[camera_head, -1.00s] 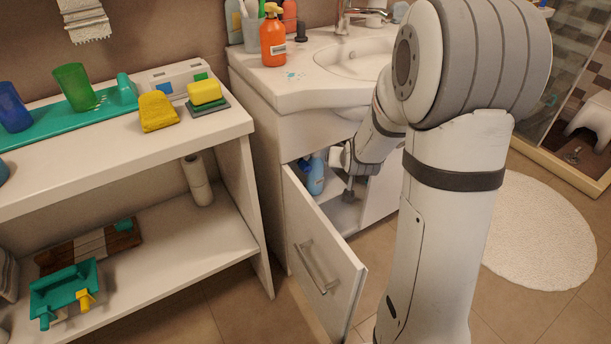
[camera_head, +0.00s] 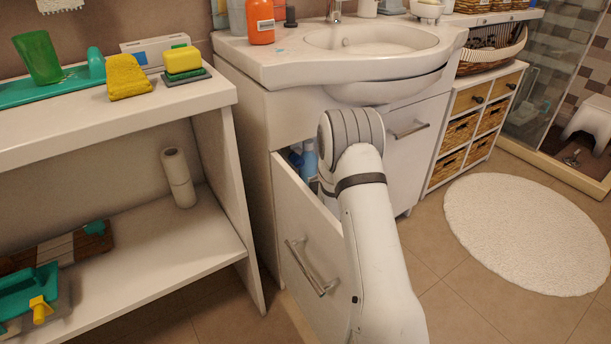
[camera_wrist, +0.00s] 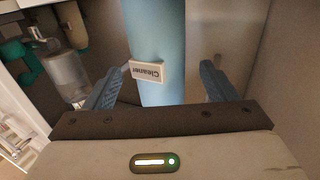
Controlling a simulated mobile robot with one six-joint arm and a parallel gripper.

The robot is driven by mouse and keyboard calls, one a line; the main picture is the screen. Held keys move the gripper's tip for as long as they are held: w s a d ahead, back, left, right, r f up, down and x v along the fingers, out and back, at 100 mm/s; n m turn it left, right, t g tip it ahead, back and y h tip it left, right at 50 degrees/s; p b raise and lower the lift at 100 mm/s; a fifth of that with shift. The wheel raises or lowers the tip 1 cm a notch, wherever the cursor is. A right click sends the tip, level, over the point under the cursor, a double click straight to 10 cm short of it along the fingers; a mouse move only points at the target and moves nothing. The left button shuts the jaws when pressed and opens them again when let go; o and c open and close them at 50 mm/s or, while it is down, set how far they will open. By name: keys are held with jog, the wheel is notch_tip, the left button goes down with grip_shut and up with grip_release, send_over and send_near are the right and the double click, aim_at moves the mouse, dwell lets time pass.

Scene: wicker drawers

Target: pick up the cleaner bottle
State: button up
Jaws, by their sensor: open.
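The cleaner bottle is blue with a white label reading "Cleaner"; in the wrist view the bottle (camera_wrist: 155,40) stands between the two fingers of my gripper (camera_wrist: 160,85). The fingers are blue and spread apart, with a gap visible on each side of the bottle. In the head view a blue bottle (camera_head: 309,158) shows inside the open cabinet under the sink. My gripper is hidden there behind the cabinet door and my arm. The lower part of the bottle is out of the wrist view.
The open cabinet door (camera_head: 305,255) stands beside my arm. A clear container (camera_wrist: 68,75) and other bottles are left of the cleaner in the wrist view. A cabinet wall (camera_wrist: 255,50) is close on the right. A white shelf (camera_head: 150,115) stands left of the sink.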

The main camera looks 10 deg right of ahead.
aim_at(307, 169)
jog(key=w+b, duration=0.1)
jog(key=w, duration=0.4)
jog(key=shift+w+b, duration=0.25)
jog(key=shift+b, duration=0.1)
jog(key=c, duration=1.2)
jog(key=shift+r, duration=0.1)
jog(key=shift+c, duration=0.6)
